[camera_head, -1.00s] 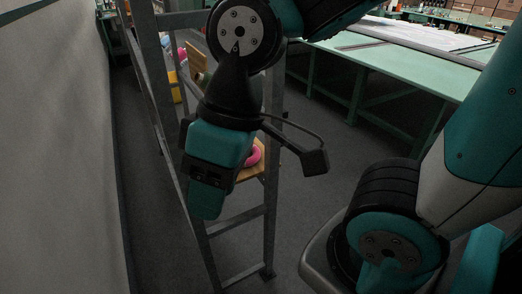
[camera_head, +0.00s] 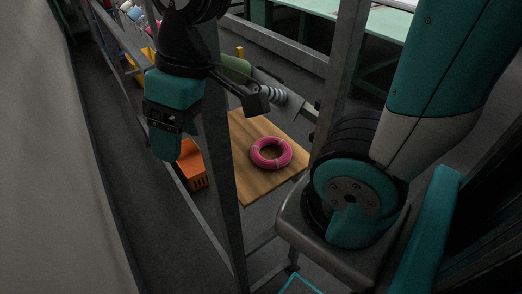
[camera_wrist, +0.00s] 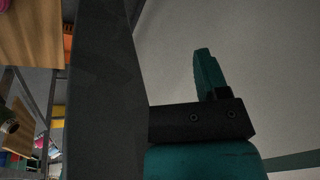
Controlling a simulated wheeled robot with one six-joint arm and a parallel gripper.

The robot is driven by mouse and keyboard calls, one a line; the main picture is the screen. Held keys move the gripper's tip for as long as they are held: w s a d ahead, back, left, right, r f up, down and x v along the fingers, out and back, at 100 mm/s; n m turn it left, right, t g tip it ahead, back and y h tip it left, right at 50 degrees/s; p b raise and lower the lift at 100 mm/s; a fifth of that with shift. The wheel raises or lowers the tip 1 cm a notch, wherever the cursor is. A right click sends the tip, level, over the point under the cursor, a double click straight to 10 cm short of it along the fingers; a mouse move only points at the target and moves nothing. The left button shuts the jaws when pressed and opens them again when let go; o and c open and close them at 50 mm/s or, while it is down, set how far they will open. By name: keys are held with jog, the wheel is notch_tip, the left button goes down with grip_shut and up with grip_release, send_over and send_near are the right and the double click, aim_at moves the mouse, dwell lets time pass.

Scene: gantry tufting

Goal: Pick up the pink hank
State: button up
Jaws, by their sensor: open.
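The pink hank (camera_head: 271,153) is a ring lying flat on a wooden board (camera_head: 243,186) inside the metal frame, in the head view. A sliver of it shows at the top left of the wrist view (camera_wrist: 4,5). My gripper (camera_head: 163,140) is up and to the left of the hank, on the near side of a grey post, apart from the hank. In the wrist view a teal finger (camera_wrist: 208,75) stands against the pale wall, with nothing seen held. The other finger is not clear.
The grey upright post (camera_head: 222,180) stands between my gripper and the board. An orange crate (camera_head: 192,167) is left of the board. A grey-green cylinder (camera_head: 270,88) lies behind the hank. A green table (camera_head: 340,22) is at the back.

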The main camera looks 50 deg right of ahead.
jog(key=w+d+f+m+h+b, duration=0.2)
jog(key=w+d+f+m+b, duration=0.2)
jog(key=w+d+f+b, duration=0.5)
jog(key=m+h+b, duration=0.1)
jog(key=m+h, duration=0.2)
jog(key=m, duration=0.1)
send_near(256, 156)
jog(key=f, duration=0.4)
jog(key=shift+d, duration=0.25)
jog(key=shift+w+d+f, duration=0.1)
jog(key=shift+d+f, duration=0.1)
jog(key=shift+f, duration=0.8)
jog(key=shift+w+d+f, duration=0.15)
jog(key=shift+f, duration=0.85)
jog(key=shift+w+d+f, duration=0.1)
jog(key=shift+d+f, duration=0.1)
jog(key=shift+f, duration=0.8)
jog(key=shift+c, duration=0.3)
jog(key=c, duration=1)
